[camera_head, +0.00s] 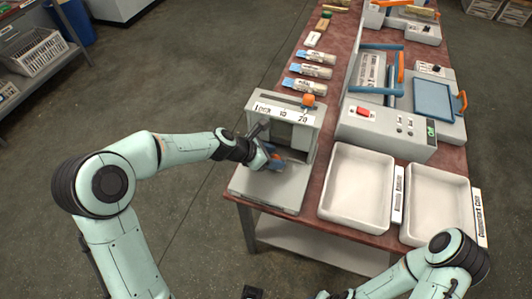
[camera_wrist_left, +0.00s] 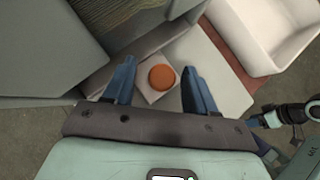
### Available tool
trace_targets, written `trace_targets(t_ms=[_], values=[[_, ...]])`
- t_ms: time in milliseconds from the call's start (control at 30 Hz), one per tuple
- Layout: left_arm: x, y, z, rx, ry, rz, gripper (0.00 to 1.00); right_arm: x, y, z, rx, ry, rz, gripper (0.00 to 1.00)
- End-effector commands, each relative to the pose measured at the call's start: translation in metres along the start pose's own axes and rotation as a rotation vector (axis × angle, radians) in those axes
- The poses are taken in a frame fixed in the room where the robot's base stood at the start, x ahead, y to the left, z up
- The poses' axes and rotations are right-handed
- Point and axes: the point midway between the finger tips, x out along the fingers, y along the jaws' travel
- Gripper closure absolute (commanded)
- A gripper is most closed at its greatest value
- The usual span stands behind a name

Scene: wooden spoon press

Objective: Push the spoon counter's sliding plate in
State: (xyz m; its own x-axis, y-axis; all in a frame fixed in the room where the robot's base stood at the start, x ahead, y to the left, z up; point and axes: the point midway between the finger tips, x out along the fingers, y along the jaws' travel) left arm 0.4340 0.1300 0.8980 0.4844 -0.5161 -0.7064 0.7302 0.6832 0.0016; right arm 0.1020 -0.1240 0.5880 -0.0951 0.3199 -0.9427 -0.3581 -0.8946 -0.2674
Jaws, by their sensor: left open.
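The spoon counter (camera_head: 283,112) is a grey upright frame on a flat base at the table's near left corner. In the left wrist view, a small pale plate (camera_wrist_left: 150,91) with a round orange knob (camera_wrist_left: 161,77) sits low in it, seemingly the sliding plate. My left gripper (camera_head: 273,162) reaches into the counter's front opening from the left. Its blue fingers (camera_wrist_left: 160,88) are open, one on each side of the knob, with gaps showing. I cannot tell whether a fingertip touches the plate. In the head view the gripper mostly hides the plate.
Two white trays (camera_head: 357,219) (camera_head: 407,221) stand right of the counter. A grey machine with a red switch (camera_head: 363,112) is behind them. Several labelled tubes (camera_head: 308,86) lie behind the counter. An orange knob (camera_head: 308,100) tops the frame. Floor left of the table is clear.

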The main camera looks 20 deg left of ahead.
Motion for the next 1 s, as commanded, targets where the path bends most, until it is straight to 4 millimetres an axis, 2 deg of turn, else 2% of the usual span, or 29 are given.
trace_targets(t_ms=[167,400,600,800,1000], values=[[-0.025,0.002,0.0,0.001,0.0,0.006,0.44,0.0,0.0,0.0,0.0,0.0,0.0,0.49],[-0.081,0.002,0.001,0.001,-0.001,0.01,0.44,-0.003,-0.002,-0.001,-0.001,0.002,-0.001,0.49],[-0.116,0.002,0.001,0.0,-0.001,0.008,0.44,-0.006,-0.003,-0.002,-0.001,0.003,-0.001,0.49],[-0.131,0.002,0.0,-0.001,-0.001,0.004,0.44,-0.008,-0.003,-0.002,-0.001,0.004,-0.001,0.49],[-0.132,0.002,0.0,-0.001,-0.001,0.004,0.44,-0.007,-0.003,-0.002,-0.001,0.004,-0.001,0.49]])
